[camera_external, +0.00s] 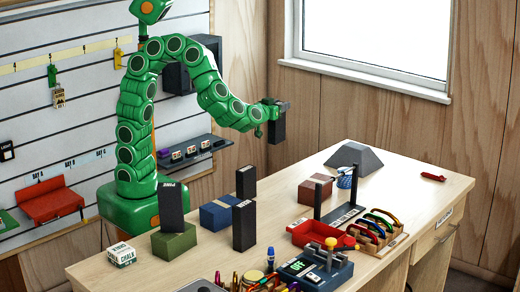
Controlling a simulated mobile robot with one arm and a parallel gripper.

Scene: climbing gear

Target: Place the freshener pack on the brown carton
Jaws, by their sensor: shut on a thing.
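My gripper (276,104) is raised above the far side of the table and is shut on a dark upright pack (278,128), which appears to be the freshener pack. The pack hangs below the jaws, clear of the table. The brown carton (318,187) sits on the table below and to the right of the gripper. Its top looks bare, and a lighter band crosses it. The gripper partly hides the pack's top.
Similar dark packs stand on a green carton (175,244), behind a blue carton (214,217) and in front of it (244,226). A dark post (317,200), red tray (322,234), blue-white item (346,178) and grey wedge (354,158) are near the brown carton.

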